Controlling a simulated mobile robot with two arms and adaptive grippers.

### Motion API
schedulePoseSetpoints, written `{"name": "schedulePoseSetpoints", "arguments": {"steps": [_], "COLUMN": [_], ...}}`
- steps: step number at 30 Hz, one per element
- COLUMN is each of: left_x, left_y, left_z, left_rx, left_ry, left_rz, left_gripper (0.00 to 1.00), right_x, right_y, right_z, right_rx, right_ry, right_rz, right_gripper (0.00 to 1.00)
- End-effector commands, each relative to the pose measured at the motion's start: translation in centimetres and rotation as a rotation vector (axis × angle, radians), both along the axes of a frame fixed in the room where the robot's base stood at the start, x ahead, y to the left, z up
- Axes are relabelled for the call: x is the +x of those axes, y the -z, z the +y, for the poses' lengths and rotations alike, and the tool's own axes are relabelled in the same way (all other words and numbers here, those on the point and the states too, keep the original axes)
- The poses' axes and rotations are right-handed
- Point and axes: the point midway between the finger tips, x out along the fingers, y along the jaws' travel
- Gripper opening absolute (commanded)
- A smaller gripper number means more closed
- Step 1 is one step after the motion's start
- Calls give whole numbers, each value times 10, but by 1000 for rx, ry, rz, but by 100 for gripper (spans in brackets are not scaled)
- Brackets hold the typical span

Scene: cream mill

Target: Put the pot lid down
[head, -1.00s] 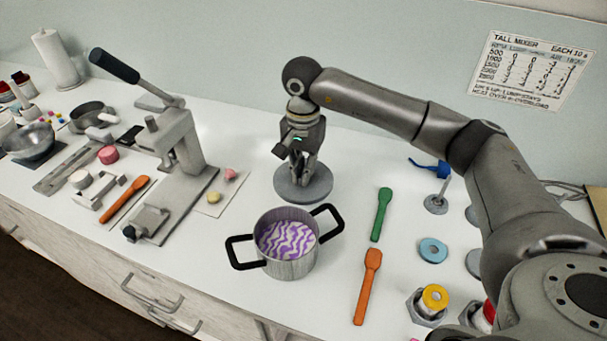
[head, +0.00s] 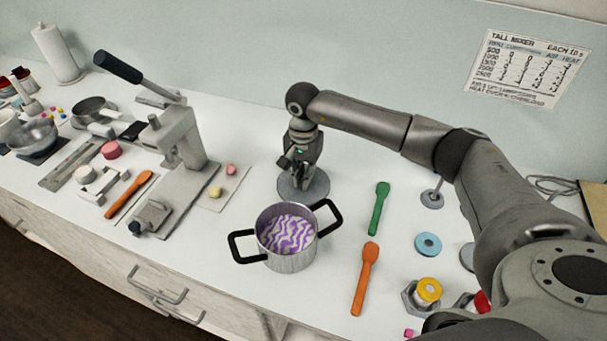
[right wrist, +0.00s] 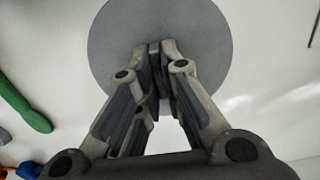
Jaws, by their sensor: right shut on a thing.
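The pot lid (head: 316,187) is a flat grey disc behind the pot, level with the counter; it also fills the upper middle of the right wrist view (right wrist: 205,35). My right gripper (head: 299,178) points straight down over it and is shut on the lid's knob, which the fingers mostly hide. The fingertips (right wrist: 158,48) meet near the lid's middle. I cannot tell whether the lid touches the counter. The pot (head: 289,258) stands open in front of the lid, with two black handles and a purple and white swirled content. My left gripper is not in view.
A green spatula (head: 380,208) and an orange spatula (head: 366,278) lie to the right of the pot. A lever press (head: 180,150) stands to the left, with a small sheet (head: 215,198) beside it. White counter is clear around the lid.

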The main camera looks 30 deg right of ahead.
Motion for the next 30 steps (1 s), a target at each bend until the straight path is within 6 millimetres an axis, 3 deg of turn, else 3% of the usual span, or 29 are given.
{"name": "schedulePoseSetpoints", "arguments": {"steps": [1,3,7,20,30], "left_x": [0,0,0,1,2], "left_y": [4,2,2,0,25], "left_z": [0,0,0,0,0], "left_rx": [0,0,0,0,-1], "left_ry": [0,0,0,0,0], "left_rz": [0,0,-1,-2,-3], "left_gripper": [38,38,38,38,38], "right_x": [0,0,0,0,1], "right_y": [3,2,2,-5,-75], "right_z": [0,0,0,0,0], "right_rx": [0,0,-1,0,0], "right_ry": [0,0,0,1,0], "right_rz": [0,0,1,-1,-6], "right_gripper": [0,16,30,30,30]}}
